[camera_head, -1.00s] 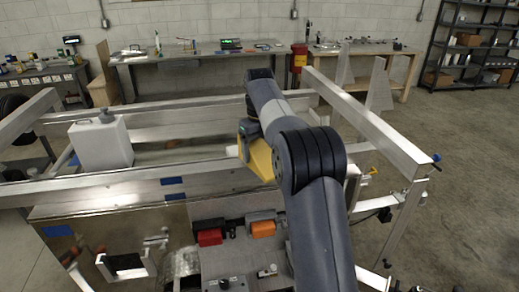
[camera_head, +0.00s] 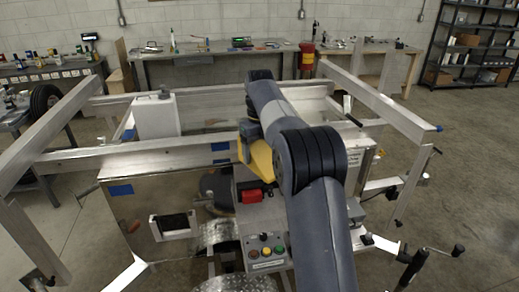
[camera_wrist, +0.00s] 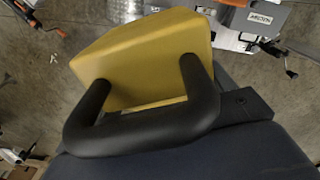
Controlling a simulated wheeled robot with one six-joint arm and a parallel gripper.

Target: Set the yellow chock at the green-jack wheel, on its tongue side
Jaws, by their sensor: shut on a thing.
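The yellow chock (camera_head: 259,160) is held in my gripper (camera_head: 246,138) in the head view, raised among the aluminium rails. In the wrist view the yellow chock (camera_wrist: 150,60) fills the upper middle, with a black loop handle (camera_wrist: 145,130) on its near face. My gripper is shut on it; its fingertips are hard to make out. I cannot identify a green jack or its wheel in either view. A dark tyre (camera_head: 45,101) shows at the far left, but which wheel it is I cannot tell.
Aluminium rails (camera_head: 380,103) run on both sides of my arm. A white container (camera_head: 157,117) stands left of it. A red block (camera_head: 250,196) and a button box (camera_head: 265,250) lie below. A crank handle (camera_head: 457,250) sticks out at lower right. Open floor (camera_head: 475,160) lies to the right.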

